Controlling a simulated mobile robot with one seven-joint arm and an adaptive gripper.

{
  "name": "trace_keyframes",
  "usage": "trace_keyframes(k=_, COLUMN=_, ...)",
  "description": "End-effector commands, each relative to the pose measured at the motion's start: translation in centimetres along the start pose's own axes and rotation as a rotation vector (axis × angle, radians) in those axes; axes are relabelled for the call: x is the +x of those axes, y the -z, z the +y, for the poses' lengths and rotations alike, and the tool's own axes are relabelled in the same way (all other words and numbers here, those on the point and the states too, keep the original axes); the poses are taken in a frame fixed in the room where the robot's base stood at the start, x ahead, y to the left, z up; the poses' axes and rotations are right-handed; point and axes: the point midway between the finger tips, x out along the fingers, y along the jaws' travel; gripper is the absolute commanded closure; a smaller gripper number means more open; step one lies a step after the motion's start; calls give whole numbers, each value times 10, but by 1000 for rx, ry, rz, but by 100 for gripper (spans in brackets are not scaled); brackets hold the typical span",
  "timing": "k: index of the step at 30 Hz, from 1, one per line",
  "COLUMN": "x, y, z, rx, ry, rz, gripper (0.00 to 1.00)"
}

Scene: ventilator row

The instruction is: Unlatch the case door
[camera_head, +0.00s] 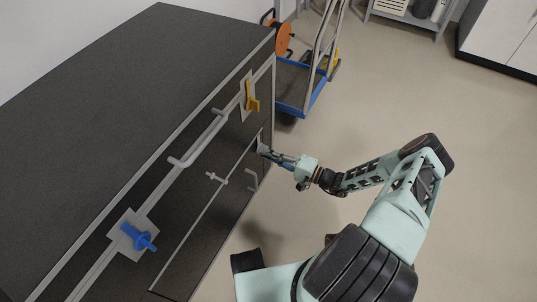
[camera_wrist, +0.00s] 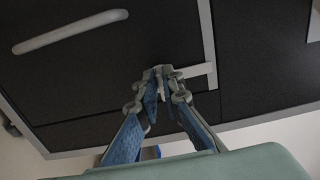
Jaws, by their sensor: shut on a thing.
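The case is a long dark cabinet with a speckled black top (camera_head: 130,90) on the left of the head view. My gripper (camera_head: 264,150) is at the right end of the case front. In the wrist view, its blue-padded fingers (camera_wrist: 163,85) are closed together on a small grey latch (camera_wrist: 157,76) beside a pale strip. The fingertips hide much of the latch, so its exact position cannot be told.
A yellow lever (camera_head: 251,98) and a blue valve handle (camera_head: 138,236) stick out from the case front, with a grey rail handle (camera_head: 203,141) between them. A blue cart (camera_head: 298,84) and an orange reel (camera_head: 282,38) stand beyond the case. Floor at right is clear.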

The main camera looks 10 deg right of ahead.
Motion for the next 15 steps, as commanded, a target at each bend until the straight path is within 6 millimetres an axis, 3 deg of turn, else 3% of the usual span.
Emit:
trace_keyframes(k=8, x=0, y=1, z=0, rx=-4, ry=-1, rz=2, gripper=100)
trace_keyframes(k=9, x=0, y=1, z=0, rx=-3, ry=-1, rz=2, gripper=89)
trace_keyframes(k=12, x=0, y=1, z=0, rx=-3, ry=-1, rz=2, gripper=78)
trace_keyframes(k=15, x=0, y=1, z=0, rx=-2, ry=-1, rz=1, gripper=75)
